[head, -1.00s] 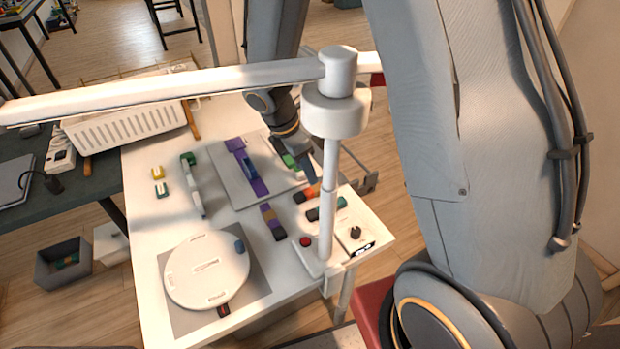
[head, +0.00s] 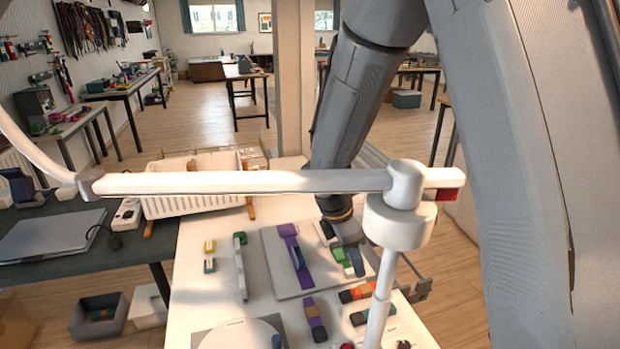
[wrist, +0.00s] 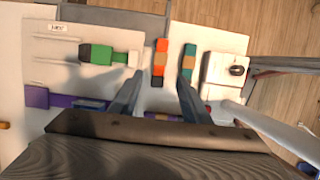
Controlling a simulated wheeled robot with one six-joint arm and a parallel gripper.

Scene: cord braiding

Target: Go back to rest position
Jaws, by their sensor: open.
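My gripper (wrist: 156,98) is open and empty in the wrist view, its two fingers spread above the white table. An orange and black block (wrist: 160,62) and a teal block (wrist: 188,62) lie beyond and between the fingertips. A green piece with a dark end (wrist: 100,55) lies to the left. In the head view my gripper (head: 355,262) is low over the right side of the table, by the green piece (head: 341,256); my arm and the white lamp post hide part of that area. A purple strip (head: 297,255) lies on the grey board (head: 270,262).
A white lamp arm (head: 240,183) crosses above the table, its post (head: 381,300) standing at the right. A white basket (head: 190,200) stands behind. A round white disc (head: 240,336) lies in front. A white control box (wrist: 225,72) with a dark knob sits right of the fingers.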

